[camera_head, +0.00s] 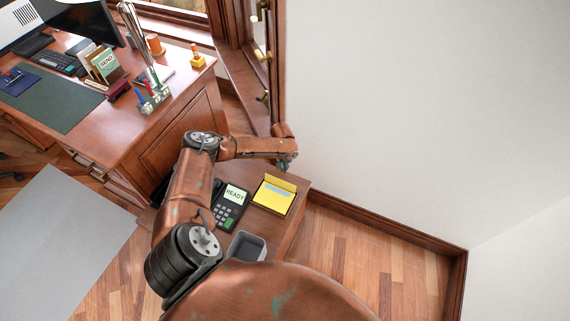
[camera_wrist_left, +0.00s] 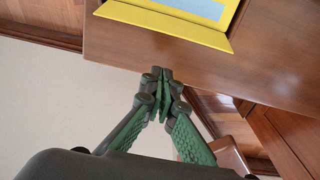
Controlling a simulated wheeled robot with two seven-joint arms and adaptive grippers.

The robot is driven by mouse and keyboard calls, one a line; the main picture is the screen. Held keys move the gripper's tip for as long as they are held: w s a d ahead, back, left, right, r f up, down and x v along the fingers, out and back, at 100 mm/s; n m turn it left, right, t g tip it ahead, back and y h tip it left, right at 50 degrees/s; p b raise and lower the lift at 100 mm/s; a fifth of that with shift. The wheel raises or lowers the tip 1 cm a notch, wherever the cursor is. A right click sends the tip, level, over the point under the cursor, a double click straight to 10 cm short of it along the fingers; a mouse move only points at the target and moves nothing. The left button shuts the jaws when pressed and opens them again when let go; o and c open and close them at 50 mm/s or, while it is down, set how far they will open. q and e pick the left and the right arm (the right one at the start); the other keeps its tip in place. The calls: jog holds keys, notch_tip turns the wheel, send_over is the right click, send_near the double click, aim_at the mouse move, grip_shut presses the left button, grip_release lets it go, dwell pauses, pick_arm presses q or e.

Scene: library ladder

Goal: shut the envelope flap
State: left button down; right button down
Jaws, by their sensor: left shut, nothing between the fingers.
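The yellow envelope (camera_head: 272,197) lies on the small wooden table, with a pale blue sheet showing inside it. Its flap (camera_head: 281,182) stands open along the far edge. In the left wrist view the flap (camera_wrist_left: 168,24) is at the top, with part of the envelope and the blue sheet (camera_wrist_left: 205,9) above it cut off by the frame. My left gripper (camera_head: 287,165) is beyond the flap near the table's far edge, apart from it. Its fingertips (camera_wrist_left: 162,72) are together and empty. My right gripper is not in view.
A card terminal (camera_head: 230,206) reading READY and a grey tray (camera_head: 246,247) are on the same small table (camera_head: 291,233). The white wall is close on the right. A desk (camera_head: 150,125) with many items stands at the left.

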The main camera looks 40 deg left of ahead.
aim_at(280, 183)
pick_arm(q)
notch_tip(280, 183, down, 2)
jog(key=shift+f, duration=0.1)
jog(key=shift+s+d+r+p, duration=0.15)
jog(key=shift+s+r, duration=0.25)
jog(key=shift+s, duration=0.25)
jog(key=shift+s+d+r+p, duration=0.15)
jog(key=shift+s+r, duration=0.2)
jog(key=shift+s, duration=0.25)
jog(key=shift+s+d, duration=0.25)
jog(key=shift+s, duration=0.25)
